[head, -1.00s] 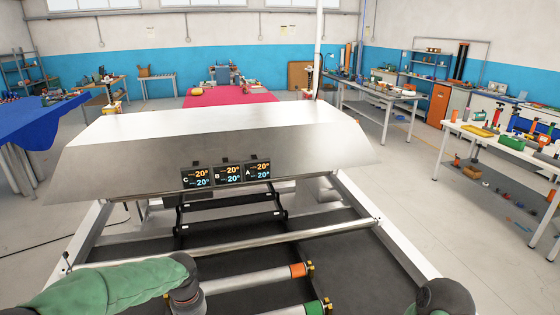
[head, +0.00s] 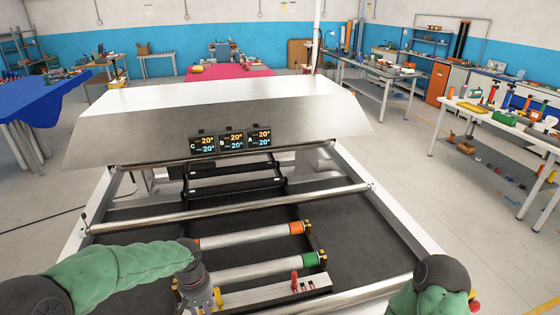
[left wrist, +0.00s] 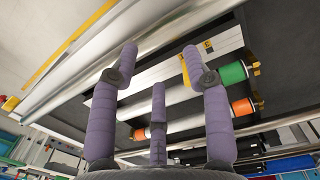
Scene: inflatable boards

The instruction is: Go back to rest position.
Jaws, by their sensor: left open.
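My left arm comes in from the lower left in a green sleeve. My left gripper (head: 208,301) is partly cut by the bottom edge, above the near part of the roller machine (head: 268,215). In the left wrist view my left gripper (left wrist: 160,68) shows its purple fingers spread open with nothing between them. Rollers with an orange end (left wrist: 243,107) and a green end (left wrist: 233,73) lie beyond the fingers. Of my right arm only a dark joint and green sleeve show at the lower right; its gripper is out of view.
The machine has a sloped metal hood (head: 215,110) with small displays (head: 231,141). A light panel with a red knob (head: 294,282) lies close to my left gripper. A white-topped workbench (head: 500,123) stands at the right; grey floor lies between.

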